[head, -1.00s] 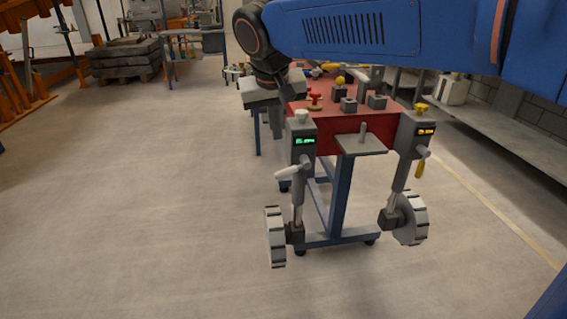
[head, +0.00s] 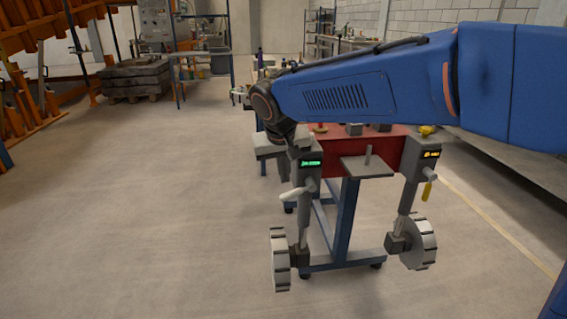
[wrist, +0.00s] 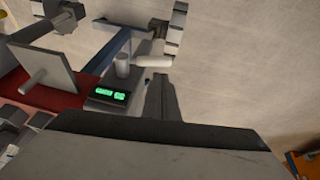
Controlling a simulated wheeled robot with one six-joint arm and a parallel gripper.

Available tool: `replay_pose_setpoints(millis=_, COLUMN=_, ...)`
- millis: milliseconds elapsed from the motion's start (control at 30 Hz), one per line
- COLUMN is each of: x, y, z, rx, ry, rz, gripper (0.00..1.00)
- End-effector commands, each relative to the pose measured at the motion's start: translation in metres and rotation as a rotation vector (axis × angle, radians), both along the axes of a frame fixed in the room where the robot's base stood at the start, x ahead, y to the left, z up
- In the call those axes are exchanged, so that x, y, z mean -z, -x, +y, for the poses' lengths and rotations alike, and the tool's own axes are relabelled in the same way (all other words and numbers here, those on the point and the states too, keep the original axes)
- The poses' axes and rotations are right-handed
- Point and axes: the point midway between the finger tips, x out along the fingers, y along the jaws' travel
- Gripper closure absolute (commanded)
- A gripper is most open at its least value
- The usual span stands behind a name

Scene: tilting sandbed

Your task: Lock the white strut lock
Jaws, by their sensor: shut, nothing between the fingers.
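The white lever (head: 292,194) of the strut lock sits on the left grey post (head: 307,176) of the red cart. It points left and slightly down, nearly level. It also shows in the wrist view (wrist: 153,61), beside its grey hub (wrist: 123,65). The post's display (head: 311,163) is lit green. My gripper (wrist: 160,82) is shut and empty, close to the display box and the lever, with no clear contact. In the head view my wrist hides the top of the left post, so its white knob is out of sight.
The right post has an orange display (head: 431,154), a yellow knob (head: 426,131) and a yellow lever (head: 427,191) hanging down. A grey plate with a peg (head: 367,167) juts out between the posts. Open floor (head: 140,220) lies left and in front.

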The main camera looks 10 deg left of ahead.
Motion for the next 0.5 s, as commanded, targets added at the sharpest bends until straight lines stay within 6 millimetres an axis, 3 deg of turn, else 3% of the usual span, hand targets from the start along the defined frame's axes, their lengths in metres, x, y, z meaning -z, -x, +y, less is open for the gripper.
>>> replay_pose_setpoints(millis=233, x=0.033, y=-0.011, z=-0.007, rx=0.002, ry=0.001, rz=0.002, gripper=1.00)
replay_pose_setpoints(millis=500, x=0.046, y=-0.015, z=-0.011, rx=0.001, ry=0.000, rz=0.000, gripper=1.00)
